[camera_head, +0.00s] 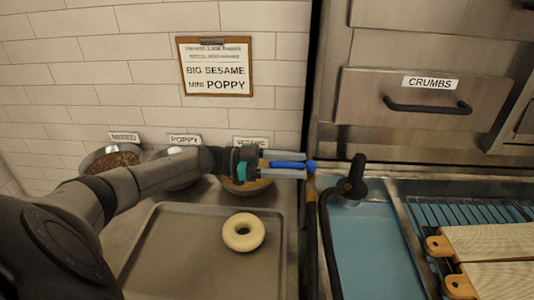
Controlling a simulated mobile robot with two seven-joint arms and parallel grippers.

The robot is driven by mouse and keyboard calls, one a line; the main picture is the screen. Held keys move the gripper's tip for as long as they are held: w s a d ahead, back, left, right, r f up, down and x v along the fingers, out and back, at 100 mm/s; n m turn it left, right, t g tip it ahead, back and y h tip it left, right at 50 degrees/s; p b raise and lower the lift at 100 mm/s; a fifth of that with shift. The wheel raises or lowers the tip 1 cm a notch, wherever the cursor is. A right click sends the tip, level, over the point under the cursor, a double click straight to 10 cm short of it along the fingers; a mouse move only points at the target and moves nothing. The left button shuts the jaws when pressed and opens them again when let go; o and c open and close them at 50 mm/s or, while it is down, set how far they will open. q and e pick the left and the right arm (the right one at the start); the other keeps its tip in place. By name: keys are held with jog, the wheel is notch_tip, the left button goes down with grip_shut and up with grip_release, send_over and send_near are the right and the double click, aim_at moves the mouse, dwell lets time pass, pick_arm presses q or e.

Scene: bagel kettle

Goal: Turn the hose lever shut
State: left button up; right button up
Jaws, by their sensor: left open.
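The blue hose lever (290,164) lies between the fingers of my left gripper (283,163). A rounded blue end (311,165) shows just beyond the fingertips, above a dark upright pipe with a brass-coloured part (310,195). My left gripper is open, reaching in from the left, with one finger on each side of the lever. I cannot tell whether the fingers touch it. A black hose (328,245) curves down from a black nozzle (357,175) at the right. My right gripper is not in view.
A bagel (243,232) lies on a grey tray (170,215) below my left arm. Bowls of toppings (110,160) stand behind, one partly hidden by the gripper. A blue water basin (375,250) and cloth-covered boards (490,240) are at the right, below a drawer (400,100).

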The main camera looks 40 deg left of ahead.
pick_arm(q)
jog(key=b+v, duration=0.1)
jog(key=v, duration=1.3)
jog(key=shift+s, duration=0.15)
jog(key=shift+a, duration=0.1)
